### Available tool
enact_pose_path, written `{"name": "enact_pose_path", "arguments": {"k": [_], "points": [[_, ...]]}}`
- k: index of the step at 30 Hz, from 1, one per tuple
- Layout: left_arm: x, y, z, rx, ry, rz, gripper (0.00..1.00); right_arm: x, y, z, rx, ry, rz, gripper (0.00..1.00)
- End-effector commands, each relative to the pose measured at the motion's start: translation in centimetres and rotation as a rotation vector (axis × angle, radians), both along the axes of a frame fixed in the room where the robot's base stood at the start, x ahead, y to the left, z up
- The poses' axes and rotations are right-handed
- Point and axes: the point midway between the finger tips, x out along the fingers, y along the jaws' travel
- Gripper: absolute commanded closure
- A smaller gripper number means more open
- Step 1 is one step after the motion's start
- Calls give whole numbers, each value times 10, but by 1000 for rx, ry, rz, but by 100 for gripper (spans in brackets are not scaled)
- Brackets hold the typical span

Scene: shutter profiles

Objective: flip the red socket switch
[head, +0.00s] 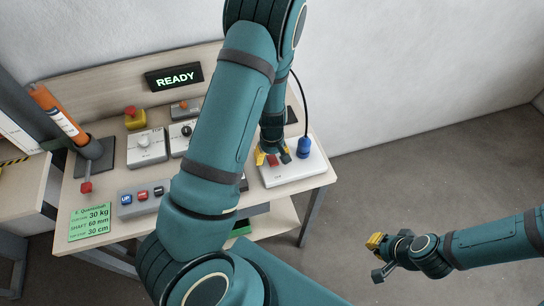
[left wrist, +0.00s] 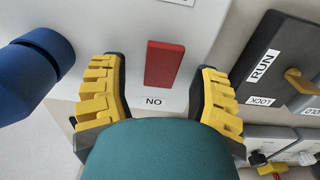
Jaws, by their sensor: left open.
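The red socket switch (left wrist: 164,64) is a red rectangular rocker on a white socket box (head: 304,176) at the table's right end. It also shows in the head view (head: 272,160). A label reading ON upside down sits beside it in the left wrist view. My left gripper (head: 272,156) is open over the box, its yellow-padded fingers (left wrist: 160,98) on either side of the switch with clear gaps. Whether the fingers touch the box I cannot tell. My right gripper (head: 378,257) is open and empty, away from the table over the floor.
A blue plug (head: 304,149) with a black cable stands in the box, close to my left gripper; it shows in the left wrist view (left wrist: 35,65). A RUN/LOCK panel (left wrist: 275,65) lies on the other side. A READY display (head: 173,77) and several control boxes stand further left.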

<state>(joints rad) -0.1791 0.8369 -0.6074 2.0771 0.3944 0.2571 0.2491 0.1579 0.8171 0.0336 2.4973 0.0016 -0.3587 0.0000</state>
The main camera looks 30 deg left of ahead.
Motion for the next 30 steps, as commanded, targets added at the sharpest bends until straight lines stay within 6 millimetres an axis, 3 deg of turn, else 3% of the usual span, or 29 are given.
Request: {"name": "enact_pose_path", "arguments": {"k": [8,9,14,23,30], "points": [[0,0,-1,0,0,-1,38,0,0,0,0,0,0,100],[0,0,-1,0,0,-1,43,0,0,0,0,0,0,100],[0,0,-1,0,0,-1,99,0,0,0,0,0,0,100],[-1,-1,-2,12,-8,-1,100,0,0,0,0,0,0,100],[-3,-4,-2,130,-105,-6,100,0,0,-1,0,0,0,100]]}}
